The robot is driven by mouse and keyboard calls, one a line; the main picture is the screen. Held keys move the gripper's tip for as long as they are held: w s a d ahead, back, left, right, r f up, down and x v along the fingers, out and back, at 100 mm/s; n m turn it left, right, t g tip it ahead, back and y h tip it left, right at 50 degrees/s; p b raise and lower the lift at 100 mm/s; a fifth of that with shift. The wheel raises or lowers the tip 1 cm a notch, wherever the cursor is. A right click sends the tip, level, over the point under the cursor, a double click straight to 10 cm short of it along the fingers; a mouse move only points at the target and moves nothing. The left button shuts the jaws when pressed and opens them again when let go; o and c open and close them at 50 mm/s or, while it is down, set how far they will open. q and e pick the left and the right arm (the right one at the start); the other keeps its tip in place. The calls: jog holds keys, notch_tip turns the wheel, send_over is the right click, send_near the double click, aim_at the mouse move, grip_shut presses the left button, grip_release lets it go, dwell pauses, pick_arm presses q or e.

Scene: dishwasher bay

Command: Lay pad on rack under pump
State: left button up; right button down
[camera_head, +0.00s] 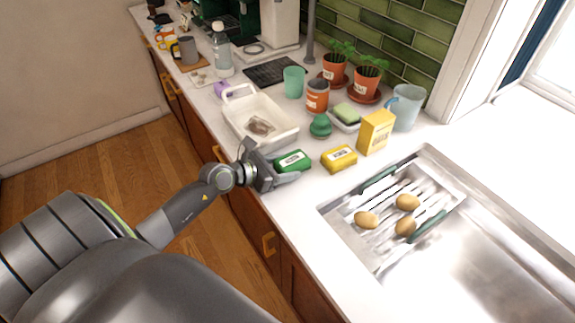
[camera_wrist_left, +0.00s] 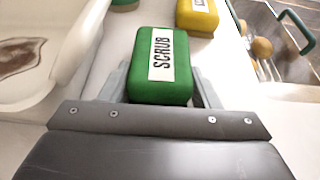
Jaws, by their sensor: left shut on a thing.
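My left gripper (camera_head: 277,176) is shut on a green pad (camera_head: 293,161) with a white label, just above or at the counter's front edge. In the left wrist view the pad (camera_wrist_left: 162,78) reads SCRUB and sits between the two fingers. A slatted metal rack (camera_head: 372,240) with dark green handles lies over the left part of the sink, to the right of the gripper. Three potato-like brown things rest on it. A dark ridged mat or grid (camera_head: 272,71) lies at the back of the counter. I cannot pick out a pump for certain. My right gripper is out of view.
A white tub (camera_head: 281,138) with a brown stain stands beside the gripper. A yellow packet (camera_head: 339,159), a yellow box (camera_head: 376,132), a green lidded item (camera_head: 320,127) and a sponge dish (camera_head: 345,117) stand nearby. Potted plants (camera_head: 366,82) and a blue jug (camera_head: 404,108) stand behind.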

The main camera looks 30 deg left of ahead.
aim_at(283, 164)
pick_arm(q)
jog(key=shift+r, duration=1.9)
jog(key=s+a+b, duration=0.2)
jog(key=s+a, duration=0.1)
jog(key=s, duration=0.5)
jog(key=s+a+b, duration=0.2)
jog(key=s+a, duration=0.1)
jog(key=s, duration=0.5)
jog(key=shift+s+a+f, duration=0.2)
jog(key=shift+s+a, duration=0.05)
jog(key=shift+a, duration=0.15)
jog(key=shift+s, duration=0.1)
